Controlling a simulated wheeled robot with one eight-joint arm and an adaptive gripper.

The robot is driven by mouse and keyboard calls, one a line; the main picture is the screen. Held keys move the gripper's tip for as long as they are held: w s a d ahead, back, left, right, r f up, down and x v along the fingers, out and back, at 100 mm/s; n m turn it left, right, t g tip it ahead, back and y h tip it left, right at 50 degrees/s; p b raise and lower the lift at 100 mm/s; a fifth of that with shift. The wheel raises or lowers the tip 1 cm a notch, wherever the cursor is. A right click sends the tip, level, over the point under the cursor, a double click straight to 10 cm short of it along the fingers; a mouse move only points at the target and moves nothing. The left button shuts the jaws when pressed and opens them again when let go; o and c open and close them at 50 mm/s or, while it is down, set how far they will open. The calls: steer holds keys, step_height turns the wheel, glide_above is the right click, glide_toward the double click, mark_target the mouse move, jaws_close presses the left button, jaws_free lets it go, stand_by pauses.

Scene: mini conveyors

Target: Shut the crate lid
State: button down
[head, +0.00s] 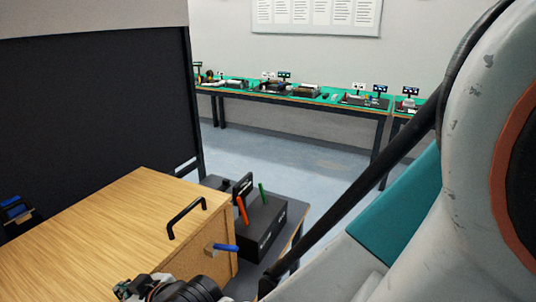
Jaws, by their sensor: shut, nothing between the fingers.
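A wooden crate (216,277) stands at the lower left in the head view. Its pale wooden lid (105,225) shows as a broad, flat top with a black bar handle (187,217) near its right edge. Whether a gap remains between lid and crate I cannot tell. A blue-handled piece (224,247) sticks out from the crate's right side. My gripper (130,288) is at the bottom edge, in front of the crate, partly cut off by the frame. It is shut and empty, and I see no contact with the lid.
A dark box (262,229) with an orange and a green handle stands right of the crate on a dark tabletop (294,222). A black panel (90,110) rises behind the crate. Open floor (290,155) leads to a long green-topped bench (330,102).

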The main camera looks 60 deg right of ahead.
steer(key=f+b, duration=0.2)
steer(key=f, duration=0.1)
steer(key=shift+s+d, duration=0.1)
steer(key=shift+s, duration=0.1)
steer(key=shift+s, duration=0.1)
stand_by(0.4)
